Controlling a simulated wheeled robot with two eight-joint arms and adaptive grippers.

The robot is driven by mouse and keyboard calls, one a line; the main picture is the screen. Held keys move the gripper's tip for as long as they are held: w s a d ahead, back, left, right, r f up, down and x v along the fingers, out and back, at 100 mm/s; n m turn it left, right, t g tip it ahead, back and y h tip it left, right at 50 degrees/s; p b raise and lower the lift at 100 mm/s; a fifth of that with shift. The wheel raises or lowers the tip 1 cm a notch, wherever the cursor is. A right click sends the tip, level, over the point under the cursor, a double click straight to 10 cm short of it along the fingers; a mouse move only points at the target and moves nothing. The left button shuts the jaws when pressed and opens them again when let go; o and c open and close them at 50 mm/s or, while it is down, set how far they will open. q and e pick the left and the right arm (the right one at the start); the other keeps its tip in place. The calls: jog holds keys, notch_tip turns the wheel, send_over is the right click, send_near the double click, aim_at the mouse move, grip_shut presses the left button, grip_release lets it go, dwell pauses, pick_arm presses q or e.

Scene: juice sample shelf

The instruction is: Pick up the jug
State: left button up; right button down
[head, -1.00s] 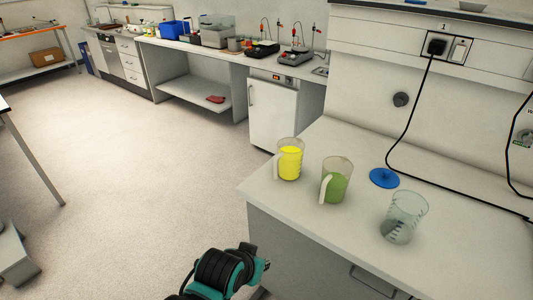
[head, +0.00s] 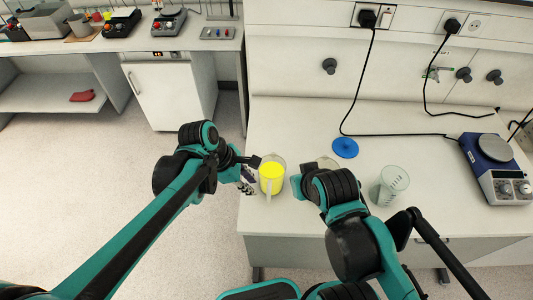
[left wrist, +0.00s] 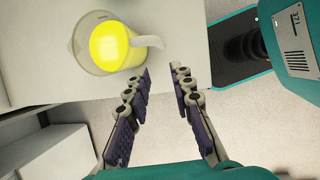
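A clear jug with yellow juice (head: 271,175) stands upright near the bench's left front corner. It also shows in the left wrist view (left wrist: 108,45), its white handle pointing toward the space between my fingers. My left gripper (left wrist: 160,72) is open and empty, just short of the handle. In the head view the left gripper (head: 247,176) is left of the yellow jug. My right arm's end is over the green-juice jug's place; only a pale rim (head: 327,163) shows there. My right gripper's fingers are not clearly visible.
The white bench (head: 440,215) has free room at the right front. A blue disc (head: 345,148) lies behind the jugs. A blue and white stirrer device (head: 492,168) stands at the right. Black cables (head: 400,135) run along the back.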

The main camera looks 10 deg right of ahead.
aim_at(269, 198)
pick_arm(q)
jog(key=shift+n, duration=0.3)
jog(key=b+x, duration=0.1)
jog(key=x, duration=0.2)
jog(key=d+b+x, duration=0.1)
jog(key=x, duration=0.3)
jog(key=shift+s+d, duration=0.1)
jog(key=shift+d, duration=0.05)
jog(key=b+x, duration=0.2)
jog(key=x, duration=0.2)
jog(key=shift+s+d+f, duration=0.15)
jog(key=shift+f, duration=0.2)
jog(key=shift+r, duration=0.1)
grip_shut()
